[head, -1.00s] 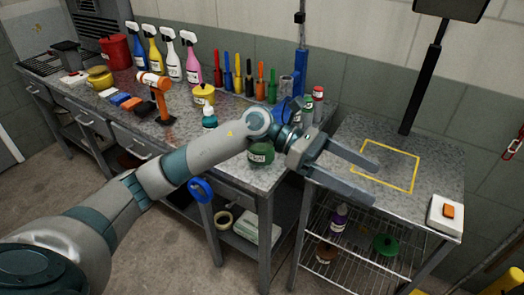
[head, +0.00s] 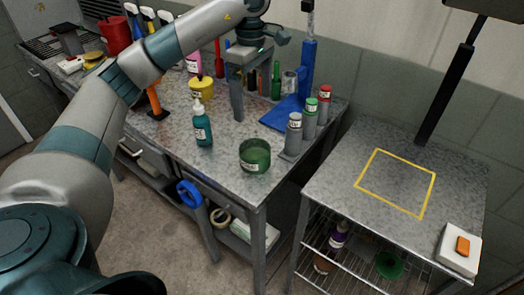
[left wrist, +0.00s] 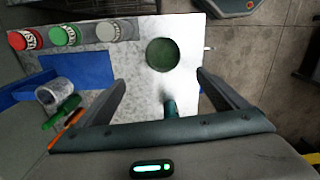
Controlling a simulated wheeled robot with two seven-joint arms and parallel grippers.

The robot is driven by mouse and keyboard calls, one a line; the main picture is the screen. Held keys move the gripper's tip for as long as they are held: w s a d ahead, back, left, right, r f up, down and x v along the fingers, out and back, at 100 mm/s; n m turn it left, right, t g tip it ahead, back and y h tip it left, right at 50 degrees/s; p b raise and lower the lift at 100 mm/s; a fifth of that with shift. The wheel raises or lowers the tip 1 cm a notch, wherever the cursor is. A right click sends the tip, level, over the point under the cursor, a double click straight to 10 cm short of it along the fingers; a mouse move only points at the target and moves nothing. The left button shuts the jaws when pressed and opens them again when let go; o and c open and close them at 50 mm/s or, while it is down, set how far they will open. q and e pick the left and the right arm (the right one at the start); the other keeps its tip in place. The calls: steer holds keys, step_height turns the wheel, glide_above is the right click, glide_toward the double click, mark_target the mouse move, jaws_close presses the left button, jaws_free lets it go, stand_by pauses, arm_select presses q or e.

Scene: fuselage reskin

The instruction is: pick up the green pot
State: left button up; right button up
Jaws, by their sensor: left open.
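My left gripper (head: 250,92) is above the bench, behind and above the pot, fingers pointing down, open and empty. In the left wrist view the pot (left wrist: 162,54) shows from above, beyond the fingertips and roughly between their lines; the gripper (left wrist: 160,80) is not touching it. My right gripper is not in view.
A teal bottle (head: 202,130) stands left of the pot. Several capped grey cans (head: 294,135) stand to its right by a blue stand (head: 285,116). A yellow pot (head: 201,88) is behind. The side table (head: 340,180) has a clear yellow-outlined square. A green lid (head: 389,264) lies below.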

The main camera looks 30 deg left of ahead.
arm_select(q)
steer(key=shift+s+a+r, duration=0.15)
steer(key=shift+s+r, duration=0.05)
steer(key=shift+s, duration=0.05)
steer(key=shift+f, duration=0.1)
step_height(320, 180, down, 12)
steer(key=p, duration=0.3)
steer(key=shift+p, duration=0.35)
stand_by(0.4)
